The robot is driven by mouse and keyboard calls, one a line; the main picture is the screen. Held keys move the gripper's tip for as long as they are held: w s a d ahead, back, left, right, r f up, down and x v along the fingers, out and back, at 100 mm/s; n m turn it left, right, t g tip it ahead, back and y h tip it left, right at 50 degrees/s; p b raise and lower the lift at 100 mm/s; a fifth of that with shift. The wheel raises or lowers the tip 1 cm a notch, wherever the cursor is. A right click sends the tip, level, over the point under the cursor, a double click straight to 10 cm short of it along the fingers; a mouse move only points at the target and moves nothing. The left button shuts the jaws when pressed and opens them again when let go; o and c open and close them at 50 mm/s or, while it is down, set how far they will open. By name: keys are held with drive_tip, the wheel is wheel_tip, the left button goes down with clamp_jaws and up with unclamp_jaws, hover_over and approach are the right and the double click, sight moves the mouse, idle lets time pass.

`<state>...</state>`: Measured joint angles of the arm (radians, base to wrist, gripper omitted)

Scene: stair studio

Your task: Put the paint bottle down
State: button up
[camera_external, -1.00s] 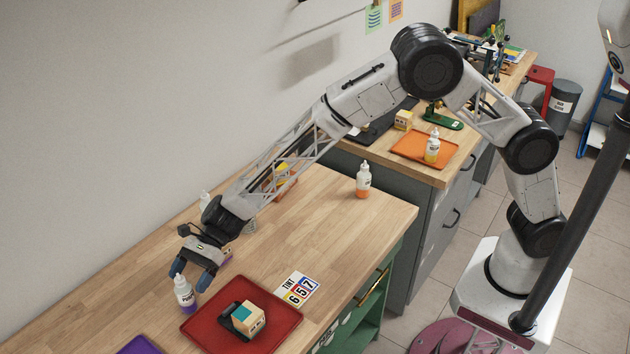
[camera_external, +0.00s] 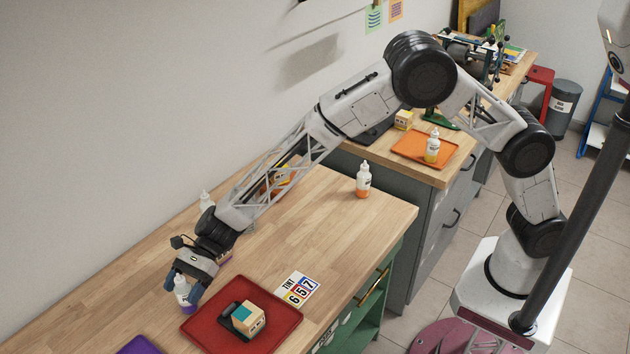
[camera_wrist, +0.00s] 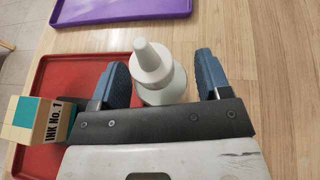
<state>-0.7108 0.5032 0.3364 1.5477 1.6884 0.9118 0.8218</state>
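The paint bottle (camera_external: 182,288), white with a purple lower part, stands upright on the wooden table beside the red tray's left corner. In the wrist view its white cap and nozzle (camera_wrist: 152,62) point up between my fingers. My gripper (camera_external: 183,288) is open and lowered around the bottle, one blue finger on each side. The wrist view shows my gripper (camera_wrist: 163,80) with a gap between each finger and the bottle. The fingers partly hide the bottle in the external view.
The red tray (camera_external: 285,330) holds a box marked INK No. 1 (camera_wrist: 40,120) and a dark item. A purple tray (camera_wrist: 120,8) lies nearby. A number card (camera_external: 298,289), an orange-bottomed bottle (camera_external: 363,180) and a white bottle (camera_external: 205,200) are on the table.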

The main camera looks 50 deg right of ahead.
sight(182, 279)
drive_tip(key=c, duration=0.9)
drive_tip(key=shift+r, duration=0.15)
drive_tip(key=shift+r, duration=1.55)
drive_tip(key=shift+s+d+r, duration=0.15)
drive_tip(key=shift+s+d, duration=0.05)
drive_tip(key=shift+d, duration=0.05)
drive_tip(key=s+d+r, duration=0.1)
drive_tip(key=s+d, duration=0.9)
drive_tip(key=d, duration=0.1)
drive_tip(key=shift+s+d+r, duration=0.15)
